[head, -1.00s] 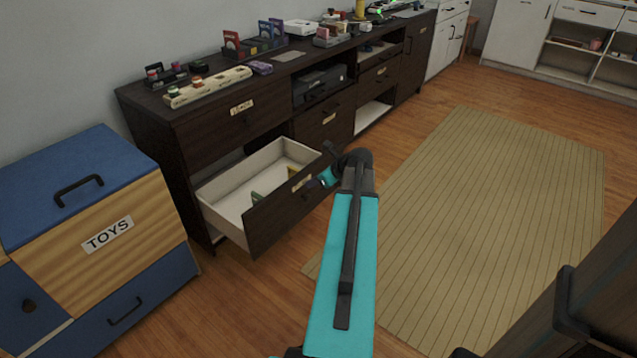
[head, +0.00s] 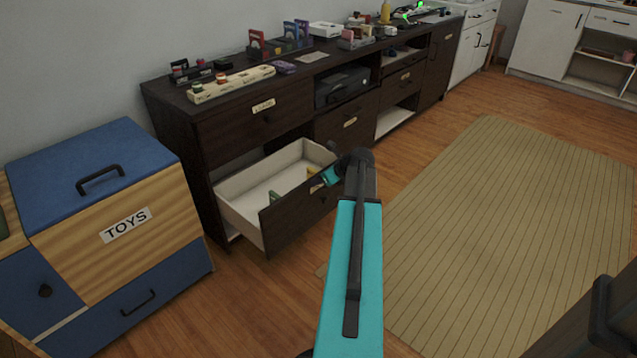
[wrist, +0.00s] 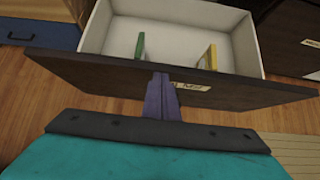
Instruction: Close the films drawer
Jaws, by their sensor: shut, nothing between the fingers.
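An open drawer with a dark front (head: 288,216) and a white inside (head: 238,186) juts from the lower left of a long dark cabinet. A green item (wrist: 140,46) and a yellow item (wrist: 209,55) stand in it. A small label (wrist: 192,87) is on its front, too small to read and partly hidden by my fingers. My gripper (wrist: 161,78) is shut and empty, with its fingertips at the outer face of the drawer front near the label. In the head view my gripper (head: 322,182) is partly hidden by my arm; contact cannot be made out for certain.
A blue and wood toys chest (head: 120,222) stands left of the drawer. The cabinet top (head: 310,70) holds games, a long wooden tray (head: 232,84) and small items. A striped rug (head: 500,220) lies on clear floor to the right.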

